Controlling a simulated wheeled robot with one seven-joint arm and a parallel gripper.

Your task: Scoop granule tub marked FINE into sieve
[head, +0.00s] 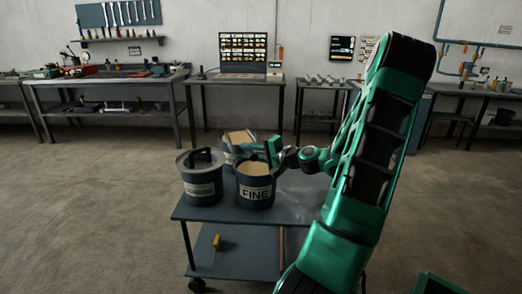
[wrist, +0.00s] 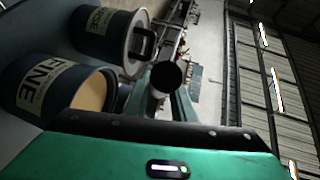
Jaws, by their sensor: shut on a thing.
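The tub marked FINE (head: 255,200) stands upright and open on a cart, filled with pale tan granules (head: 255,168). It also shows in the wrist view (wrist: 45,85), turned sideways by the camera. My gripper (head: 270,150) is just above and behind its rim at the right. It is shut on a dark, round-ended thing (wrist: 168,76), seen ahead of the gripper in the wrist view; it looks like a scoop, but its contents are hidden. I cannot make out a sieve for certain.
A lidded tub (head: 201,188) stands left of FINE, and another open tub (head: 238,138) with tan contents behind it. The cart top (head: 300,200) is bare at right. A yellow-handled thing (head: 216,242) is on the lower shelf. Workbenches (head: 110,78) line the wall.

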